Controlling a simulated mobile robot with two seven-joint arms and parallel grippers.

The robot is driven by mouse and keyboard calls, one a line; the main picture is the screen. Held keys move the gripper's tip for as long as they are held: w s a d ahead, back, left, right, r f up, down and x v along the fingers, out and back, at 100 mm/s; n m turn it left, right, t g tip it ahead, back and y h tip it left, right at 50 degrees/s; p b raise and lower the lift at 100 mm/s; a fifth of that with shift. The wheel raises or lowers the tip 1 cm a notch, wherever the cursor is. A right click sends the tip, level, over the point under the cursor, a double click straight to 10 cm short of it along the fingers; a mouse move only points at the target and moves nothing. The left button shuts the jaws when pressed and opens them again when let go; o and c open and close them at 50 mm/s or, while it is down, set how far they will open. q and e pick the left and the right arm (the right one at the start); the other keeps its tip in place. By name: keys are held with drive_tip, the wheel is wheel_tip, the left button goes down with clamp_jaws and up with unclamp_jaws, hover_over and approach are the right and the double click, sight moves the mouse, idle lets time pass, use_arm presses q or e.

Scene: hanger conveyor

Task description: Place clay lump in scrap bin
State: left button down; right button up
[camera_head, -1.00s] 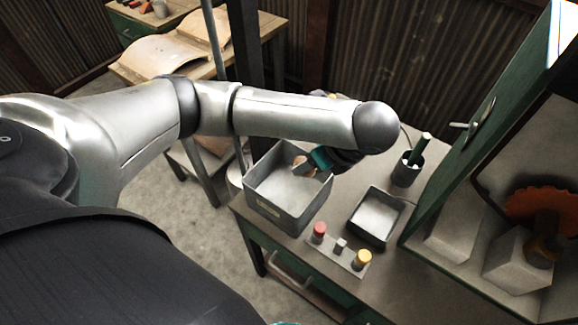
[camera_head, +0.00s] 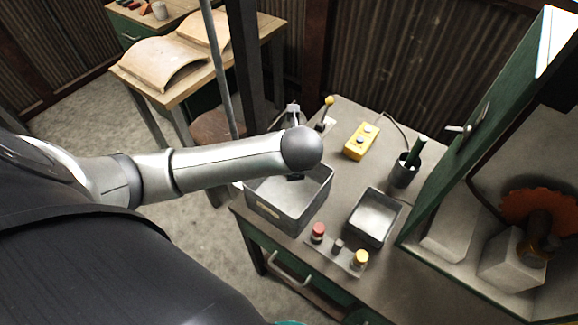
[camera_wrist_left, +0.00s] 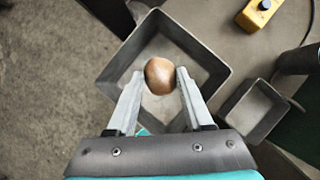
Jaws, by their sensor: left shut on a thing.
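The clay lump (camera_wrist_left: 159,76) is a smooth brown ball. In the left wrist view it sits between the fingertips of my left gripper (camera_wrist_left: 160,82), which is shut on it. Beneath it is the grey open-topped scrap bin (camera_wrist_left: 212,60), with the lump over its opening; height above the floor of the bin cannot be told. In the head view the bin (camera_head: 275,212) stands at the table's left corner with a label on its front. My left arm reaches over it and hides the lump and most of the gripper. My right gripper is not in view.
A smaller grey tray (camera_head: 374,216) is right of the bin. A button strip (camera_head: 338,250) lies in front, a yellow control box (camera_head: 361,141) behind. A dark cup (camera_head: 404,170) and a green cabinet (camera_head: 470,130) with an orange toothed wheel (camera_head: 538,213) stand to the right.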

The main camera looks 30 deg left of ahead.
use_arm(q)
wheel_tip(320, 180, down, 12)
drive_tip(key=b, duration=0.3)
drive_tip(key=shift+f, duration=0.2)
drive_tip(key=shift+c, duration=1.4)
unclamp_jaws()
drive_tip(key=shift+r, duration=0.1)
drive_tip(key=p+v, duration=0.3)
drive_tip(key=v, duration=0.9)
drive_tip(key=shift+p, duration=0.3)
